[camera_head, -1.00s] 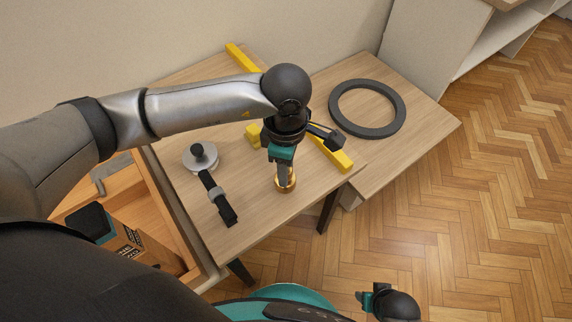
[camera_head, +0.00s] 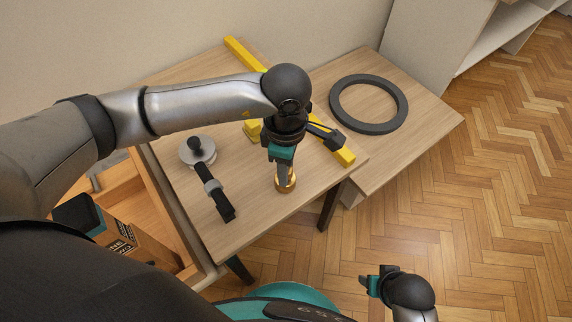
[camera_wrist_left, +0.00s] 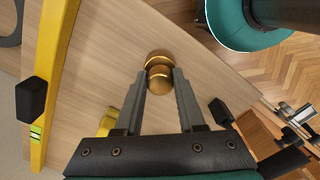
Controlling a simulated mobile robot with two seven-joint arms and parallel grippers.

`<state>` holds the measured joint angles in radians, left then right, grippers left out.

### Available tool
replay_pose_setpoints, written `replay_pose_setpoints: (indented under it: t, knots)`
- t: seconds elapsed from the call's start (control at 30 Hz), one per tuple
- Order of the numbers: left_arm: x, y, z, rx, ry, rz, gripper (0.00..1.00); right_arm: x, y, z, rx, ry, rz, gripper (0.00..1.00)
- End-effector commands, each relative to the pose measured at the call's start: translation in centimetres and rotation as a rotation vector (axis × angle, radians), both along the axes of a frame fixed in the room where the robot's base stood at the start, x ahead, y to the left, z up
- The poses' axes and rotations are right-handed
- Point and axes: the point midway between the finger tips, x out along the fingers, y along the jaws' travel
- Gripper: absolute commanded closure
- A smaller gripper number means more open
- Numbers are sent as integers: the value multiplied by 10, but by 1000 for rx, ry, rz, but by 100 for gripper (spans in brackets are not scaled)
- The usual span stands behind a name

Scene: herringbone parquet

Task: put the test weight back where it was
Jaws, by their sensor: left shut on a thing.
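The test weight is a small brass, knobbed piece (camera_head: 285,185) near the front edge of the wooden table. In the left wrist view the brass weight (camera_wrist_left: 159,66) sits between the fingertips. My left gripper (camera_head: 283,175) points down and is shut on its upper part; the fingers hide some of it. It appears at or close to the table top; I cannot tell if it touches. My right gripper (camera_head: 366,284) is low in the head view, over the floor and away from the table; its fingers are too small to read.
A yellow spirit level (camera_head: 335,149) lies across the table behind my left gripper, with a small yellow block (camera_head: 252,131) beside it. A grey disc with a black knob (camera_head: 198,152) and a black strap-like item (camera_head: 220,199) lie left. A dark ring (camera_head: 369,129) lies on the right-hand table.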

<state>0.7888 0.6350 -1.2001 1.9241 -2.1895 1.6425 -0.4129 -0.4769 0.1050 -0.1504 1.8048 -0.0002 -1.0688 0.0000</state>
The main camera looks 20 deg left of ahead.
Motion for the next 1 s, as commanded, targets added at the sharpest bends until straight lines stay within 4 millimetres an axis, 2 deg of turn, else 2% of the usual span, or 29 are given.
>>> replay_pose_setpoints:
  t: [0.47, 0.5, 0.8, 1.0]
  knots:
    - [0, 0, -6, -1, -1, 0, 100, 0, 0, -6, 0, 0, 0, 42]
    - [0, 0, -6, -1, -1, 0, 60, 0, 0, -7, 0, 0, 0, 42]
    - [0, 0, -5, 0, -1, 0, 27, 0, 0, -6, 0, -1, 0, 42]
    - [0, 0, -6, 1, 1, 0, 24, 0, 0, -6, 0, -1, 0, 42]
